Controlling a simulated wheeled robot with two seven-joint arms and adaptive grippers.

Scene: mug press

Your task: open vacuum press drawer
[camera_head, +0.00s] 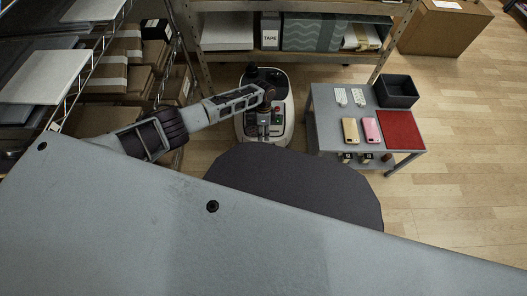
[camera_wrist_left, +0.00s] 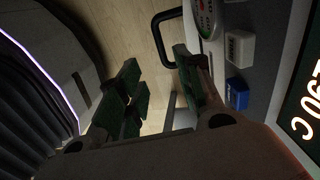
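The vacuum press (camera_head: 283,132) is a white rounded machine with a dark top on the floor, beyond the dark rounded shape at centre. My left gripper (camera_head: 264,124) is over its front part. In the left wrist view the press's side panel (camera_wrist_left: 262,60) fills the right, with a lit orange display and white and blue buttons. A black looped handle (camera_wrist_left: 161,40) juts from it. My left gripper (camera_wrist_left: 156,76) is open and empty, its green-padded fingers apart, with the handle ahead of the fingertips. I cannot tell whether they touch. My right gripper is not in view.
A grey table (camera_head: 322,118) stands right of the press with two phone cases, white items, a dark bin (camera_head: 397,91) and a red mat (camera_head: 401,130). Shelves with boxes stand at left and behind. Wooden floor (camera_head: 460,170) is clear at right.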

